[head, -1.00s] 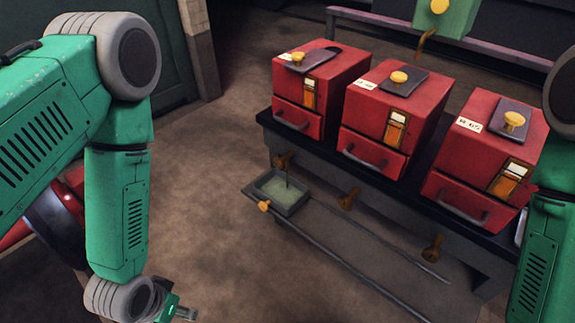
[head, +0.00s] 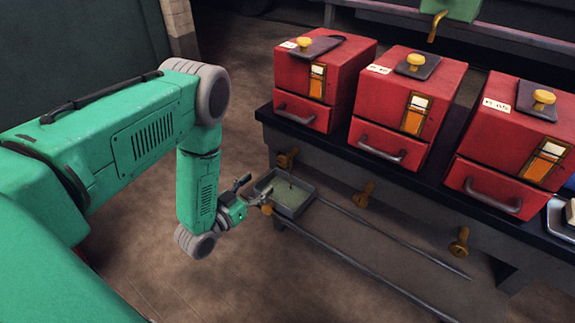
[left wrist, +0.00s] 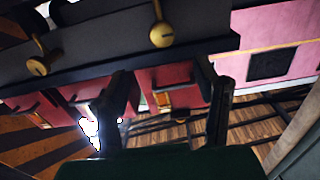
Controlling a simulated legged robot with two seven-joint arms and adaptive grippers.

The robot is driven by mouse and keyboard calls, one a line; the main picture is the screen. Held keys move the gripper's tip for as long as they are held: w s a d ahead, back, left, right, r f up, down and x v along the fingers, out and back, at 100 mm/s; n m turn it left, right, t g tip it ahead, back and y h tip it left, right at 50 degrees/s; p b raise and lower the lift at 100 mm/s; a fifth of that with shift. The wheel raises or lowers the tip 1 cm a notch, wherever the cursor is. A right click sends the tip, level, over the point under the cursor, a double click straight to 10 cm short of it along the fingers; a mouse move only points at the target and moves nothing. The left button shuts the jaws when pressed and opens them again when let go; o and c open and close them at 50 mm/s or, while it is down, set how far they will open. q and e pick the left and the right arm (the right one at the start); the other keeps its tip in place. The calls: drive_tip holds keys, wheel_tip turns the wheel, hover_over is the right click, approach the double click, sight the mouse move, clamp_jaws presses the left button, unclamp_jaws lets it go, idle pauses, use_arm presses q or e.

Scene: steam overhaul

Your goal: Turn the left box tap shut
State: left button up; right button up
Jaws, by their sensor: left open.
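The left box tap (head: 287,158) is a brass tap on the grey bench front, below the left red box (head: 306,112). Its handle is too small for me to tell how it is turned. My left gripper (head: 255,188) is open and empty, lower and to the left of that tap and apart from it. In the left wrist view, the two dark fingers of the gripper (left wrist: 170,105) are spread apart. That view looks upside down and shows two brass taps, a nearer one (left wrist: 162,33) and another (left wrist: 38,63) at the left. My right gripper is out of view.
A shallow tray (head: 308,204) on long rails (head: 350,263) lies beneath the tap, near my left fingers. A middle tap (head: 364,194) and right tap (head: 459,241) sit along the bench front. The middle box (head: 420,75) and right box (head: 545,110) stand above.

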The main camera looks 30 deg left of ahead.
sight(281, 162)
use_arm(q)
drive_tip(key=w+b, duration=0.1)
drive_tip(key=w, duration=0.4)
drive_tip(key=w+b, duration=0.1)
drive_tip(key=w, duration=0.3)
drive_tip(key=shift+w+f+b, duration=0.2)
drive_tip(key=shift+w+b, duration=0.15)
drive_tip(key=shift+w, duration=0.05)
drive_tip(key=shift+w+d+r, duration=0.1)
drive_tip(key=shift+w+d, duration=0.15)
drive_tip(key=shift+w, duration=0.35)
drive_tip(key=shift+a, duration=0.1)
drive_tip(key=c, duration=1.1)
